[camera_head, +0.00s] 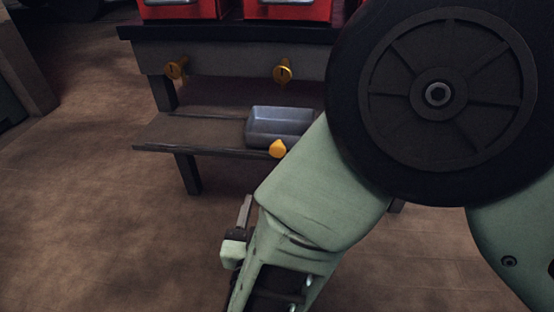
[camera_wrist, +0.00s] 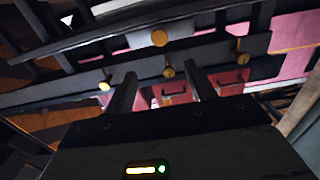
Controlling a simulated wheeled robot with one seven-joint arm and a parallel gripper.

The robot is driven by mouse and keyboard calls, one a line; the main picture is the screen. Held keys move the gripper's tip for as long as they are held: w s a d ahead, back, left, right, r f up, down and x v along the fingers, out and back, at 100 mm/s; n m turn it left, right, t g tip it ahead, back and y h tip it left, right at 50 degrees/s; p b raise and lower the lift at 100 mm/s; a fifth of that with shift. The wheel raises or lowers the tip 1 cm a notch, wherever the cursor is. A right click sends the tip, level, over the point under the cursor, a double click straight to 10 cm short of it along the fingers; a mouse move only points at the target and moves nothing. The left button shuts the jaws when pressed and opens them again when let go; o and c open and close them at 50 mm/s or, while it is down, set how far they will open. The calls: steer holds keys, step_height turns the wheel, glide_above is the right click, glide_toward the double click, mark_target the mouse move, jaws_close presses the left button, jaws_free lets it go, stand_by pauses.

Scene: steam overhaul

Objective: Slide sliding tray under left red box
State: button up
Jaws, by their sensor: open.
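Two red boxes stand side by side on the dark bench top; the left red box (camera_head: 180,10) is cut off by the top edge of the head view. Under it, the bench's front panel carries a yellow knob (camera_head: 173,70); a second yellow knob (camera_head: 282,72) sits under the right red box (camera_head: 288,11). A grey metal tray (camera_head: 280,122) is on the lower shelf, with a yellow knob (camera_head: 278,148) at its front. My gripper (camera_wrist: 161,74) is open and empty in the wrist view, its fingers directed toward the bench, apart from the knobs.
The lower shelf (camera_head: 190,135) is bare left of the tray. A bench leg (camera_head: 187,174) stands below it. Brown floor (camera_head: 80,200) is free at the left. My arm hides the bench's right part. The wrist view looks upside down, with several yellow knobs (camera_wrist: 168,70).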

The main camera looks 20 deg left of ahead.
mark_target(277, 151)
steer(key=b+x, duration=0.5)
steer(key=x, duration=0.8)
steer(key=shift+f+b, duration=0.2)
steer(key=shift+b, duration=0.15)
steer(key=shift+x, duration=0.85)
steer(key=shift+r, duration=0.15)
steer(key=shift+c, duration=0.3)
